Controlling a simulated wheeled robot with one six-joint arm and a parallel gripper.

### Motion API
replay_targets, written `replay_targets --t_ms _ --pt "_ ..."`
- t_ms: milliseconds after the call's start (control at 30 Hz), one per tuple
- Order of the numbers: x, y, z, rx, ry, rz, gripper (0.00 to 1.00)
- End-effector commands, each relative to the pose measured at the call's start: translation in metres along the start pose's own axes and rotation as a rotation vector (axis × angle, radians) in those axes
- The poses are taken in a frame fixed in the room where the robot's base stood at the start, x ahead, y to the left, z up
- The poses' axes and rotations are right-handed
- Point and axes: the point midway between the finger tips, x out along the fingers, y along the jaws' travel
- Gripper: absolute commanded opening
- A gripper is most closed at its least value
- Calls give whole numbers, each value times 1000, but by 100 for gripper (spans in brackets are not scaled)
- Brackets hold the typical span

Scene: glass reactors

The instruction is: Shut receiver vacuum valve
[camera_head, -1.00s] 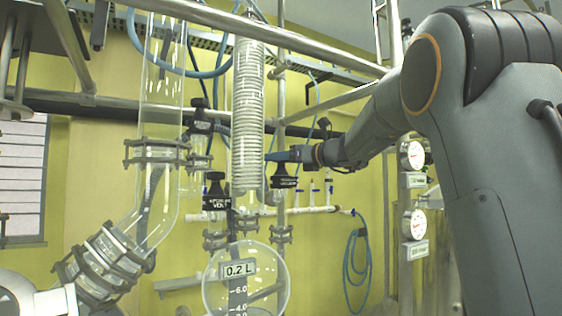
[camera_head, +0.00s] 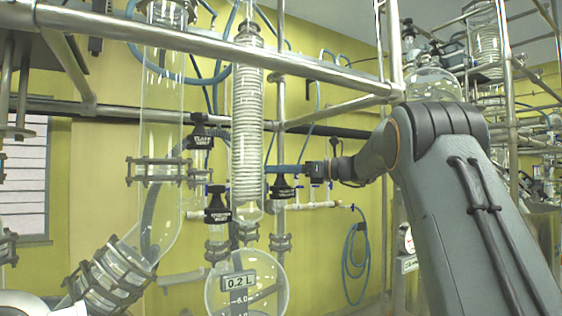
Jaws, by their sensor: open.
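A black valve knob (camera_head: 283,191) with a small white-lettered label sits on the thin glass line right of the coil condenser; its lettering is too small to read surely. A second black labelled knob, the receiver vent (camera_head: 217,214), sits lower left, above the round glass receiver (camera_head: 262,295) marked 0.2 L. My gripper (camera_head: 275,168) reaches in from the right with blue fingers pointing left. It is open, and its fingers lie level with the top of the right knob or just above it. I cannot tell whether they touch it or pass in front or behind.
The glass coil condenser (camera_head: 246,135) stands just left of my fingertips. A third black knob (camera_head: 199,137) is at upper left. A coiled blue hose (camera_head: 355,255) hangs on the yellow wall.

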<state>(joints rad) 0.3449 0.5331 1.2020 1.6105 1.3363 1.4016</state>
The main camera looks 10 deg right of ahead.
Motion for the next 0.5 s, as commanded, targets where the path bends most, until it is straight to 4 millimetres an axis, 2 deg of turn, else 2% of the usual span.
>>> replay_targets --t_ms 500 --pt "0 -1 -1 -1 0 274 52"
